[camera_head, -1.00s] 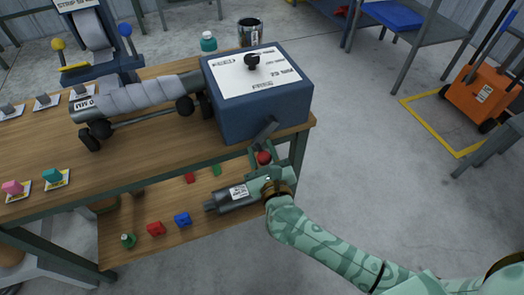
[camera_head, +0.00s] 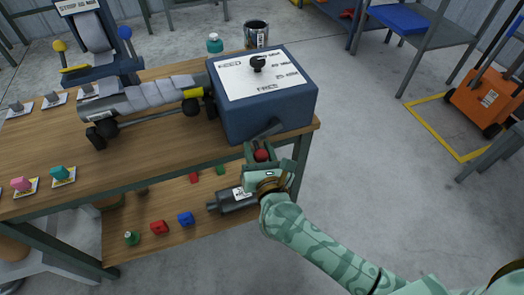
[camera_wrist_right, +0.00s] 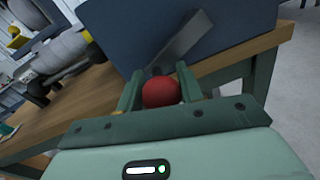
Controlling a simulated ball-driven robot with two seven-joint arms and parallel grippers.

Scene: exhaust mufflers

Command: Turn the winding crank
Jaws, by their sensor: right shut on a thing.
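The winding machine is a dark blue box (camera_head: 245,118) with a white labelled top and a black knob (camera_head: 258,63). It stands at the right end of the wooden workbench. Its crank is a grey metal arm (camera_wrist_right: 182,45) on the near face, ending in a red ball handle (camera_wrist_right: 160,92). The handle also shows in the head view (camera_head: 262,155). My right gripper (camera_head: 260,152) is shut on the red handle, with one finger on each side of it in the wrist view. My left gripper is not in view.
A grey wrapped muffler (camera_head: 150,100) lies on rollers left of the box, with a yellow band near it. The workbench (camera_head: 110,155) holds small samples at left. A lower shelf (camera_head: 150,205) carries coloured blocks and a grey canister (camera_head: 235,202).

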